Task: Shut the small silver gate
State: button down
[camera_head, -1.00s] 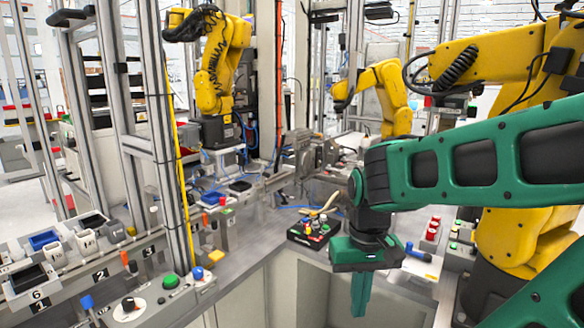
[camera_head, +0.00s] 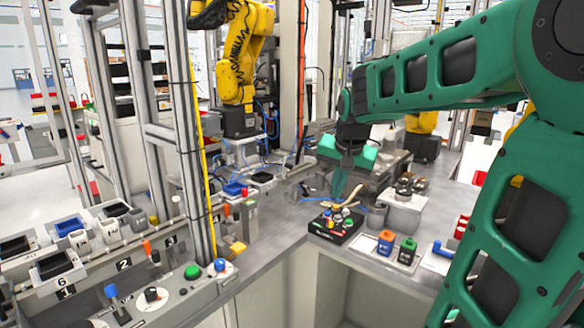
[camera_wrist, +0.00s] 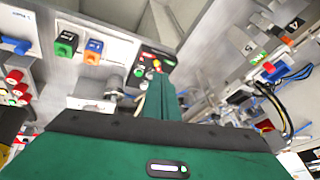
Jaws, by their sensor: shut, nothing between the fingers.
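My gripper (camera_head: 338,190) is green, points down and is shut and empty. In the head view it is over the far part of the grey worktop, just behind the black control box. In the wrist view its closed fingers (camera_wrist: 162,98) stand in the middle, beside the control box. Silver metal fixtures (camera_head: 385,172) are behind and to the right of the gripper, partly hidden by it and my arm. I cannot tell which silver part is the small gate, nor whether it is open.
The black control box (camera_head: 335,222) with coloured knobs sits close to the fingers; it also shows in the wrist view (camera_wrist: 153,65). Orange (camera_head: 386,242) and green (camera_head: 407,250) switches are to the right. A yellow robot arm (camera_head: 240,65) stands behind left. Worktop (camera_head: 265,228) left of the box is clear.

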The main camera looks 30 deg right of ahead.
jog(key=w+r+m+t, duration=0.1)
jog(key=w+r, duration=0.2)
jog(key=w, duration=0.3)
jog(key=w+r+m+t, duration=0.1)
jog(key=w+r+t, duration=0.1)
jog(key=w+r, duration=0.35)
jog(key=w+a+r+x, duration=0.1)
jog(key=w+x, duration=0.1)
jog(key=x, duration=1.1)
jog(key=shift+w, duration=0.35)
